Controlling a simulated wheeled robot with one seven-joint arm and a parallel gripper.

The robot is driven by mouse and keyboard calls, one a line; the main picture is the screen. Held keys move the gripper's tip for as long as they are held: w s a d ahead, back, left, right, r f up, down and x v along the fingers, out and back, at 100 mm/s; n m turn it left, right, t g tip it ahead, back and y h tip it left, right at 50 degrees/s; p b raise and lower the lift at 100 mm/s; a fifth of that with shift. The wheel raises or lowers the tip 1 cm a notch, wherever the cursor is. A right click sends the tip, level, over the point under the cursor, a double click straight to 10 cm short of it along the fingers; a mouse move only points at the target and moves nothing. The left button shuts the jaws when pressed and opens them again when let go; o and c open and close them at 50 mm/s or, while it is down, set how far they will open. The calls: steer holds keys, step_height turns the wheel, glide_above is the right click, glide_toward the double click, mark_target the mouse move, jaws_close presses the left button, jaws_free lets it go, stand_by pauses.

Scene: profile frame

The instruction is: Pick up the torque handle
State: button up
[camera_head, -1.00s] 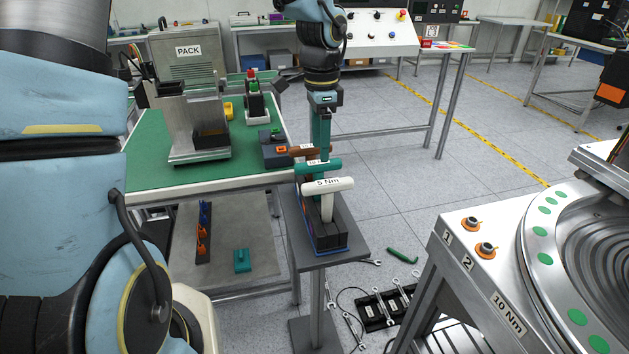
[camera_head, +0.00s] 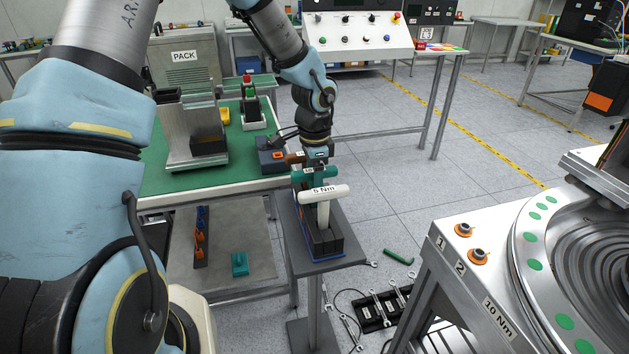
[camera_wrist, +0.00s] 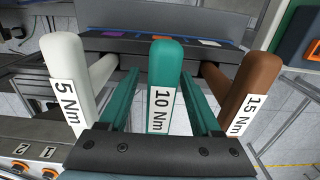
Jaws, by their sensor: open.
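Three T-shaped torque handles stand in a dark rack (camera_head: 322,240) on a small grey stand. The white 5 Nm handle (camera_head: 325,194) is nearest in the head view, the green 10 Nm handle (camera_head: 308,173) is in the middle, and the brown 15 Nm handle (camera_head: 295,158) is farthest. My gripper (camera_wrist: 159,75) is open in the wrist view, its teal fingers on either side of the green 10 Nm handle (camera_wrist: 163,85). The white handle (camera_wrist: 66,85) is left of the fingers and the brown handle (camera_wrist: 245,90) right. Finger contact cannot be told.
A green-topped table (camera_head: 160,180) with a metal fixture (camera_head: 190,135) is left of the rack. A machine (camera_head: 460,260) with two numbered orange sockets stands at the right. Wrenches and a black tray (camera_head: 385,310) lie on the floor.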

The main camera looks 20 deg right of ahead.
steer(key=shift+c, duration=0.3)
jaws_close()
stand_by(0.3)
